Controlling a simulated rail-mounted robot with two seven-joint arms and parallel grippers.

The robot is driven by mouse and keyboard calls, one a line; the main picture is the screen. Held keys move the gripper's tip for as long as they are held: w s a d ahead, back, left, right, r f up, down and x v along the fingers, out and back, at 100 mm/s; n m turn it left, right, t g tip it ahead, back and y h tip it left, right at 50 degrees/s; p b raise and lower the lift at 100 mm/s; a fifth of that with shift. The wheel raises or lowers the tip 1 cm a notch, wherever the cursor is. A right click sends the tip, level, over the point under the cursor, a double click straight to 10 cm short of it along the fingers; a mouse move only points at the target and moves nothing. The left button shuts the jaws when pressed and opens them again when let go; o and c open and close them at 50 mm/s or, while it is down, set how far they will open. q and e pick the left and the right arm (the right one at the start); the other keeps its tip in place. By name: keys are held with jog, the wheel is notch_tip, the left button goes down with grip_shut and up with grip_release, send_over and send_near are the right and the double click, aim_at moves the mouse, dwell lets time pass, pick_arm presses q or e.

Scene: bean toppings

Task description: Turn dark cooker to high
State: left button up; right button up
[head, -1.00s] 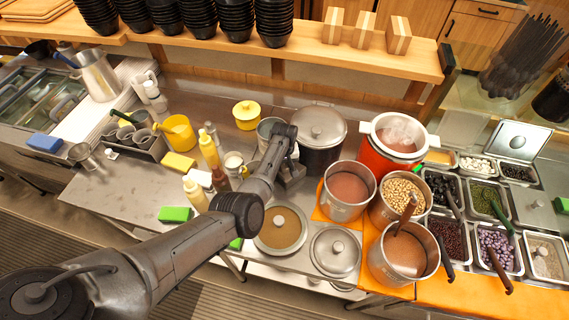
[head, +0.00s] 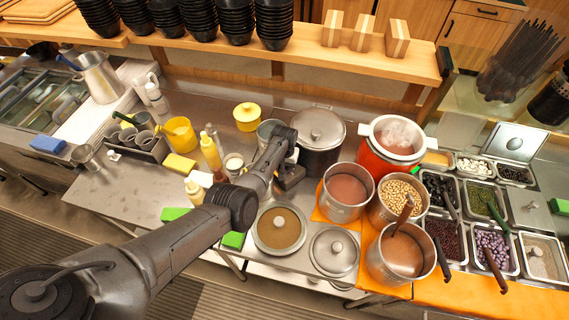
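The dark cooker (head: 320,161) has a black body and a grey metal lid with a knob. It stands at the back middle of the steel counter, left of the red cooker (head: 375,161). My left arm comes in from the lower left, and my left gripper (head: 289,180) is low at the front left side of the dark cooker. The arm's wrist hides most of the gripper, so its opening and any contact with the cooker cannot be made out. The cooker's control is not visible. My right gripper is not in view.
Metal pots of brown liquid (head: 348,189) and beans (head: 401,198) stand right of the gripper. Two lidded pots (head: 334,252) sit in front. A wooden shelf (head: 330,60) runs behind.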

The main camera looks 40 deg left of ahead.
pick_arm(q)
jog(key=m, duration=0.3)
jog(key=shift+r+p, duration=0.1)
jog(key=shift+p, duration=0.2)
jog(key=m, duration=0.7)
jog(key=shift+p, duration=0.35)
jog(key=m, duration=0.3)
jog(key=shift+m, duration=0.4)
jog(key=m, duration=0.5)
jog(key=shift+m, duration=1.6)
jog(key=o, duration=0.9)
